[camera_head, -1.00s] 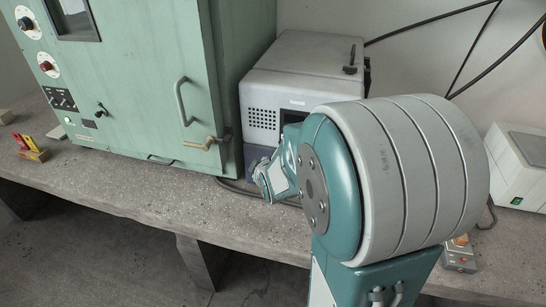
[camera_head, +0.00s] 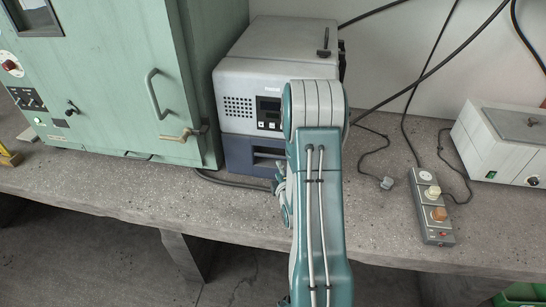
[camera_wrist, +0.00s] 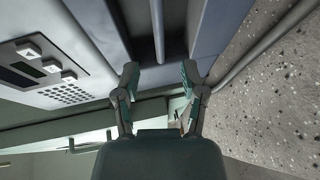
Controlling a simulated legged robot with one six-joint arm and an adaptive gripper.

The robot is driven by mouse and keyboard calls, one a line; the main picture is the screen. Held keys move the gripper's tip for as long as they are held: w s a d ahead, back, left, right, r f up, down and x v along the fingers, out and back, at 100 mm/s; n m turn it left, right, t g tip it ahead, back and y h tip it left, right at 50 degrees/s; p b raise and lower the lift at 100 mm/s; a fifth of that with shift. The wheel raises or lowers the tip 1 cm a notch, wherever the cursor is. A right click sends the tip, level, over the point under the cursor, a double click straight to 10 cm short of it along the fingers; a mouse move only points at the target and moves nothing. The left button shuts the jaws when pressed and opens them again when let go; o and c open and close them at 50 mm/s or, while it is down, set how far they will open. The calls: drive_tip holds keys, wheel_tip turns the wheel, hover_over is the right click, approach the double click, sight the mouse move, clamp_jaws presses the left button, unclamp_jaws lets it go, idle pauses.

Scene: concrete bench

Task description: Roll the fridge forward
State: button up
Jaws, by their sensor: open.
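The fridge appears to be the grey box with a blue lower front (camera_head: 238,86), standing on the bench right of the green cabinet. Its front fills the upper left of the wrist view (camera_wrist: 65,75). A grey bar handle (camera_wrist: 158,30) spans a dark recess in the blue part. My gripper (camera_wrist: 160,72) is open in front of that recess, one finger on each side of the bar's line. Contact with the bar is not clear. In the head view my arm covers the fridge's lower right front and most of the gripper.
The green cabinet (camera_head: 105,85) stands close on the left. A switch box (camera_head: 432,205) with cables lies on the right of the bench (camera_head: 120,195). A white box (camera_head: 495,140) stands farther right. A grey cable runs along the bench beside the fridge.

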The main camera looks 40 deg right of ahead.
sight(273, 157)
drive_tip(key=x, duration=0.9)
clamp_jaws()
